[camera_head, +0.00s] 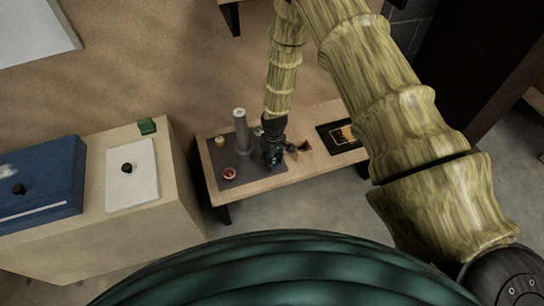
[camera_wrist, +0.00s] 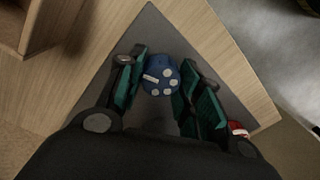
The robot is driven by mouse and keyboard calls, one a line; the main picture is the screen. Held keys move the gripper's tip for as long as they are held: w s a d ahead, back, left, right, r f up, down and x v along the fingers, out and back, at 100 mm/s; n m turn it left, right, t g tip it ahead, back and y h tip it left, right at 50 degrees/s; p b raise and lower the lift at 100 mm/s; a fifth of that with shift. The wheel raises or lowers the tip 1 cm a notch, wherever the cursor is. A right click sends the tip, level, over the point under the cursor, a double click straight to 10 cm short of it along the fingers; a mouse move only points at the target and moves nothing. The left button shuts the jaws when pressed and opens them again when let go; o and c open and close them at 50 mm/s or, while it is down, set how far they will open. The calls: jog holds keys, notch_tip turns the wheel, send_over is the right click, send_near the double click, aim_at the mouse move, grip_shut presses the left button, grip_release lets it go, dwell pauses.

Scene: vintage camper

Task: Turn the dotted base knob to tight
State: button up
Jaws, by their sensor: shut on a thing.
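The dotted base knob (camera_wrist: 160,76) is blue with several pale dots and a pale bar-shaped mark on its top. In the wrist view it sits between the two green finger pads of my gripper (camera_wrist: 157,84), which is shut on it. In the head view my gripper (camera_head: 272,150) points down at the low wooden table, over the grey mat (camera_head: 240,178). The knob is too small and too covered by the gripper to make out there. I see no label for tight.
A grey cylinder (camera_head: 241,132) stands close left of my gripper. A yellow-topped item (camera_head: 220,141) and a red round item (camera_head: 230,174) are on the mat. A brown wedge-shaped piece (camera_head: 304,147) and a black tray (camera_head: 341,138) lie to the right. A taller cabinet (camera_head: 150,215) stands left.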

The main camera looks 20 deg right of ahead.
jog(key=m+p, duration=0.2)
jog(key=m, duration=0.2)
jog(key=shift+r+m, duration=0.15)
jog(key=shift+m, duration=0.15)
jog(key=m+p, duration=0.2)
jog(key=m, duration=0.2)
jog(key=shift+m, duration=0.3)
jog(key=m+p, duration=0.1)
jog(key=m, duration=0.3)
jog(key=shift+m+t, duration=0.3)
jog(key=shift+m+p, duration=0.6)
jog(key=shift+m, duration=1.6)
jog(key=shift+d, duration=0.1)
jog(key=o, duration=1.1)
jog(key=shift+c, duration=0.2)
